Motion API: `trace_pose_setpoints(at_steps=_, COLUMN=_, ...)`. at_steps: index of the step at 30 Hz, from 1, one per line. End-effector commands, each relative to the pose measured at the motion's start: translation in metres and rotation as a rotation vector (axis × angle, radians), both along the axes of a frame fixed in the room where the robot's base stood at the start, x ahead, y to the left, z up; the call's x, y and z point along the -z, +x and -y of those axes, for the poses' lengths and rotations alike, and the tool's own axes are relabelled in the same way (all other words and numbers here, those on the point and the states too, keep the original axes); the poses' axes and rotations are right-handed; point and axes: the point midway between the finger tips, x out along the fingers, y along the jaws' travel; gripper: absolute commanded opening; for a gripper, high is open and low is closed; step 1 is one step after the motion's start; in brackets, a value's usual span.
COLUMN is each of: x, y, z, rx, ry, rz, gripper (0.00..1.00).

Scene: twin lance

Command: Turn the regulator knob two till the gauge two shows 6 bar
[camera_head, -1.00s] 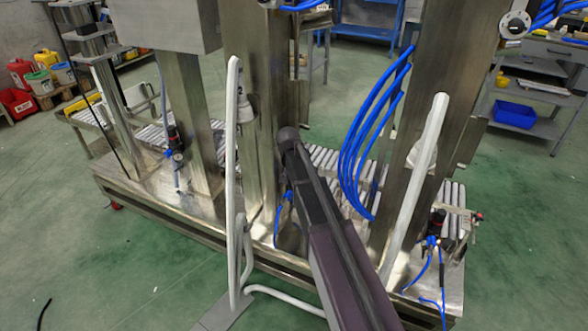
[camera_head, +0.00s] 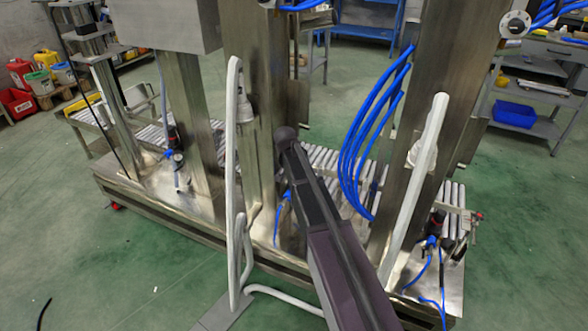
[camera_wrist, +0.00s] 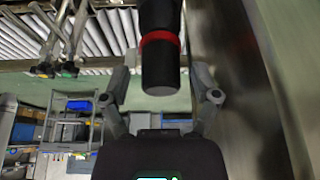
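In the wrist view a black cylindrical regulator knob (camera_wrist: 160,68) with a red ring hangs down between the two fingers of my gripper (camera_wrist: 163,85). The fingers stand apart on either side of it, with visible gaps, so my gripper is open around the knob. In the head view my own arm hides the gripper and the middle regulator, where only a blue fitting (camera_head: 287,196) shows. Other regulators stand at the left (camera_head: 174,138) and right (camera_head: 435,224). A small gauge (camera_head: 178,157) shows by the left one. No gauge reading is legible, and gauge two cannot be identified.
A steel column (camera_head: 259,100) stands close behind my arm, and another column (camera_head: 424,120) with blue hoses (camera_head: 360,150) is to its right. A roller conveyor (camera_head: 325,160) runs behind. In the wrist view a metal wall (camera_wrist: 245,90) lies close on the right.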

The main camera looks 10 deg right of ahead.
Motion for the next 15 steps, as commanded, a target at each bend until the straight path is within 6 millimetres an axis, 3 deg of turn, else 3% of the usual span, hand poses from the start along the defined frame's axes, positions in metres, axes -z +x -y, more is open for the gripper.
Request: trace_pose_setpoints(at_steps=15, x=-0.0001, y=0.0, z=-0.0003, rx=-0.023, ry=0.001, rz=0.001, gripper=0.81)
